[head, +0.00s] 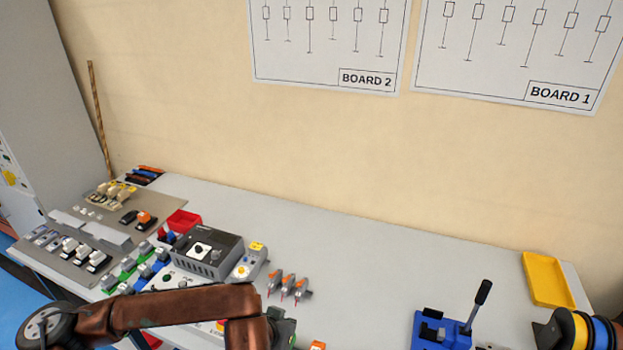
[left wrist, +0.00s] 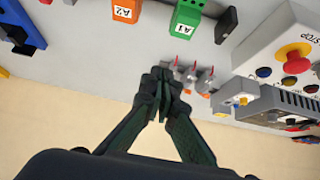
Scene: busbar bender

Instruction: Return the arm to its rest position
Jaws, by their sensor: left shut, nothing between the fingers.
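My left gripper (left wrist: 160,82) shows in the left wrist view, its dark fingers shut together with nothing between them. Behind the fingertips several small grey parts with orange and red bits (left wrist: 192,78) stand on the table; I cannot tell whether they touch. The busbar bender (head: 440,330), blue with an upright black lever, stands at the lower right of the head view. My right gripper is in neither view.
A grey control box (head: 207,255) and a red bin (head: 184,221) stand on the left part of the table (head: 350,250). A green block marked A1 (left wrist: 188,14) and an orange block marked A2 (left wrist: 126,11) sit near the gripper. A yellow tray (head: 548,281) lies right. The table's middle back is clear.

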